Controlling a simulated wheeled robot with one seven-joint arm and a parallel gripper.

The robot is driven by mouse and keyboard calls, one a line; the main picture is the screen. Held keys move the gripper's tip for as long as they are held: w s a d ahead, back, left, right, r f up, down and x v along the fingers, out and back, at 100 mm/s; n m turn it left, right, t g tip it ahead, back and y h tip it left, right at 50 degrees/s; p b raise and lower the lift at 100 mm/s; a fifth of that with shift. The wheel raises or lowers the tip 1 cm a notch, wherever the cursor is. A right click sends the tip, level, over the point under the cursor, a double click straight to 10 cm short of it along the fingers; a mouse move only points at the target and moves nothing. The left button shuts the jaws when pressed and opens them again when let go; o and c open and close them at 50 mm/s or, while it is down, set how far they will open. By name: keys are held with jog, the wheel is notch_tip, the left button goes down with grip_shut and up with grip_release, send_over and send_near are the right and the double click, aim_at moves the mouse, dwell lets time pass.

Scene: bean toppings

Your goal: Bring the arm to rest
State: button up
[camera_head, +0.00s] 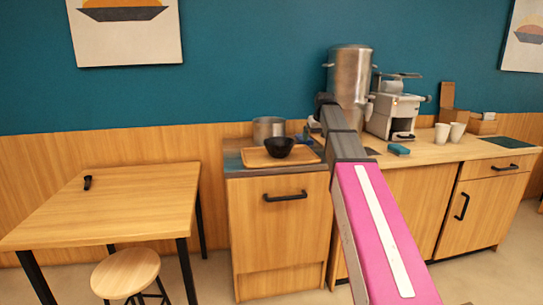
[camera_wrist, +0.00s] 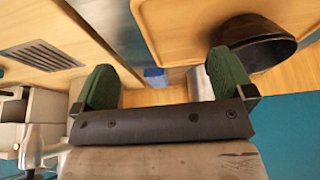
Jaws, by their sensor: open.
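My arm, pink with a white stripe, reaches forward over the counter in the head view, its grey wrist in front of the big steel pot. My gripper shows in the wrist view (camera_wrist: 164,76); its two green finger pads stand wide apart with nothing held between them. In the head view the gripper is small and partly hidden behind my wrist. A black bowl (camera_head: 279,147) sits on a wooden tray (camera_head: 254,157) left of the gripper. The bowl also shows beyond one finger in the wrist view (camera_wrist: 262,43), apart from it.
A small steel pot (camera_head: 264,128) stands behind the bowl. A tall steel pot (camera_head: 349,75), a coffee machine (camera_head: 394,113), a blue item (camera_head: 398,149) and white cups (camera_head: 442,134) are to the right. A wooden table (camera_head: 120,200) and stool (camera_head: 126,270) stand at left.

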jog(key=s+f+g, duration=0.1)
jog(key=s+f, duration=0.4)
jog(key=f, duration=0.4)
jog(key=s+f+m, duration=0.1)
jog(key=s+f, duration=0.3)
jog(key=f, duration=0.4)
jog(key=s+f+g, duration=0.1)
jog(key=s+f, duration=0.4)
jog(key=f, duration=0.4)
jog(key=s+f+m+g, duration=0.1)
jog(key=s+f+g, duration=0.1)
jog(key=s+f, duration=1.3)
jog(key=s+a, duration=0.1)
jog(key=s, duration=0.2)
jog(key=shift+s+f+h, duration=0.15)
jog(key=shift+s+h, duration=0.1)
jog(key=shift+h, duration=0.15)
